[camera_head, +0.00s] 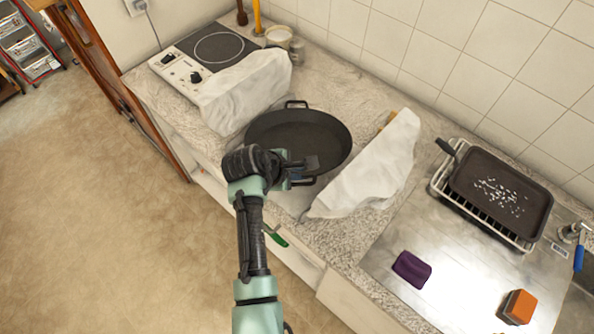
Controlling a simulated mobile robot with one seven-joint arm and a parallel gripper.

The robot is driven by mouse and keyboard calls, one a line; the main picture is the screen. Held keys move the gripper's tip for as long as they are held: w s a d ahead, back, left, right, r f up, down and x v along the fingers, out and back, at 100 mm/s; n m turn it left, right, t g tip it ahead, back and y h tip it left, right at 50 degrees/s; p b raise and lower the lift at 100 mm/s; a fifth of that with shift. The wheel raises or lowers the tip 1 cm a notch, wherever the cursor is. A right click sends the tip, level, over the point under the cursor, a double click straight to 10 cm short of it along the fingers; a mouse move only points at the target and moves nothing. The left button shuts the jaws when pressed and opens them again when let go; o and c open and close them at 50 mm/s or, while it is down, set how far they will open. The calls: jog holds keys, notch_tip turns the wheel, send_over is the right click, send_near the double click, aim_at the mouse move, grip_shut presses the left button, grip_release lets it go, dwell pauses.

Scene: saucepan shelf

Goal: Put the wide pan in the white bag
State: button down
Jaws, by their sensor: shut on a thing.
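The wide pan (290,130) is black and round, with a loop handle on its far side and another on its near side. It lies between two raised white sides of what looks like the white bag (245,92), one to its left and one to its right. Whether these sides join under the pan is hidden. My gripper (304,170) is at the pan's near edge, shut on the pan by its near handle. My wrist covers part of the near left rim.
A hot plate (195,65) stands at the back left, partly covered by white cloth. On the right are a rectangular pan (500,196) on a rack (440,180), a purple cloth (411,269) and an orange sponge (519,306). A green-handled utensil (276,236) is at the counter's front edge.

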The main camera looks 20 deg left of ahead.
jog(key=shift+w+f, duration=0.15)
jog(key=shift+f, duration=0.2)
jog(key=c, duration=1.3)
grip_release()
jog(key=shift+f, duration=0.2)
jog(key=o, duration=0.3)
jog(key=shift+r, duration=0.15)
